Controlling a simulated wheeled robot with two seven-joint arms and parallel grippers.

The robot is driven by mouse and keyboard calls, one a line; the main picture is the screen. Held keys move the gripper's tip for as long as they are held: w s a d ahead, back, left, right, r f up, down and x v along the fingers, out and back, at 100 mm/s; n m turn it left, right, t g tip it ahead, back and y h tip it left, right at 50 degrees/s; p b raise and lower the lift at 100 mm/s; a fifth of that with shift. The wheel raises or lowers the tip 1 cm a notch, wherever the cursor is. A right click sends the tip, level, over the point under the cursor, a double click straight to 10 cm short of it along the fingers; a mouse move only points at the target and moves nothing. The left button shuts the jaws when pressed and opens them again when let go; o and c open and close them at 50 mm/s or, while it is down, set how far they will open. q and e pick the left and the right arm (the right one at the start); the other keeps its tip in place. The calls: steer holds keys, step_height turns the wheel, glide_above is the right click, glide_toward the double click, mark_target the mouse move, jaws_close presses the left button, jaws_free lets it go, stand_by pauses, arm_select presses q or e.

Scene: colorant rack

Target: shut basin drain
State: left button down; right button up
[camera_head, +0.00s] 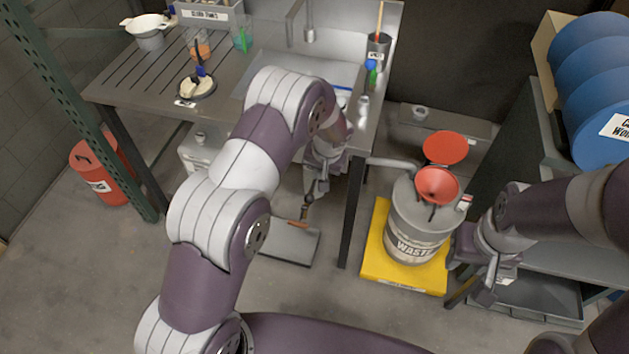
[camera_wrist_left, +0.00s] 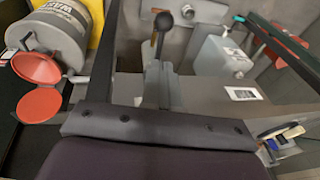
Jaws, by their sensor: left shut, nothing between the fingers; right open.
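The basin (camera_head: 283,70) is set in the bench at the top of the head view; its drain is hidden from above. My right gripper (camera_head: 470,293) is open and empty, low beside the yellow tray at the right.
A grey waste drum (camera_head: 414,227) with a red funnel (camera_head: 436,184) stands on a yellow tray (camera_head: 403,274), right of the bench leg (camera_head: 351,212). A white container (camera_wrist_left: 222,58) stands under the bench. Blue drums (camera_head: 588,70) sit on the right rack. Floor at lower left is clear.

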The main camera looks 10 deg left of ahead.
mark_target(313, 187)
arm_select(q)
steer(key=p+x, duration=0.1)
steer(key=x, duration=0.7)
steer(key=shift+w+f, duration=0.1)
arm_select(e)
steer(key=shift+w+r, duration=0.1)
steer(key=shift+r, duration=0.6)
steer(key=shift+f, duration=0.1)
